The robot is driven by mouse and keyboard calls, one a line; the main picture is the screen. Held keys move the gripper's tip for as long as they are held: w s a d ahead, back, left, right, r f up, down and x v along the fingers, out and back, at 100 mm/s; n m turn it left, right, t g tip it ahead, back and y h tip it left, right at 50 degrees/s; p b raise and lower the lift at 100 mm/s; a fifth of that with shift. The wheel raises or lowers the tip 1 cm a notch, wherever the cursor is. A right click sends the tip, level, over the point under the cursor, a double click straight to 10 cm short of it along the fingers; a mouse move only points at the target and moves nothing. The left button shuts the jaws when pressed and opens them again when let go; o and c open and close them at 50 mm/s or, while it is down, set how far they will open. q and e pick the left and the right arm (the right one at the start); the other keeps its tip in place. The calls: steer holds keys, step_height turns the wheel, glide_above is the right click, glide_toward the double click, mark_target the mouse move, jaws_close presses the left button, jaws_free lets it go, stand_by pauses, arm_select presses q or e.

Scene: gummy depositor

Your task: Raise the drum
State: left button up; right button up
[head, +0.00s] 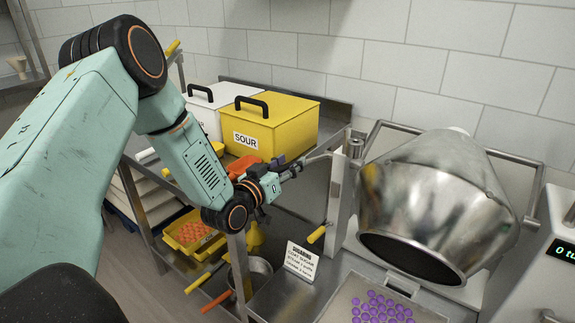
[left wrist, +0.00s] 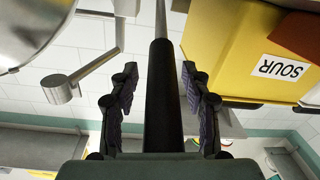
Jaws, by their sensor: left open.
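The drum (head: 430,200) is a shiny metal vessel, tilted with its dark mouth facing down over a tray. Part of it also shows at the upper left of the left wrist view (left wrist: 28,30). Left of it stands a metal post with a round hub (head: 355,146) and a bent lever (head: 322,157). My left gripper (head: 290,172) is open near the lever's free end. In the left wrist view a dark cylindrical grip (left wrist: 160,95) on a thin rod shows between the spread fingers. I cannot tell whether they touch it. My right gripper is not in view.
A yellow SOUR bin (head: 290,125) and a white bin (head: 203,108) stand behind my arm. A printed sign (head: 300,261) stands in front. A tray (head: 340,300) of purple gummies lies under the drum. A display box (head: 545,265) is at right.

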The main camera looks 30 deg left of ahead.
arm_select(q)
steer(key=shift+a+f, duration=0.1)
steer(key=shift+a, duration=0.1)
steer(key=c, duration=0.3)
steer(key=shift+d, duration=0.1)
jaws_close()
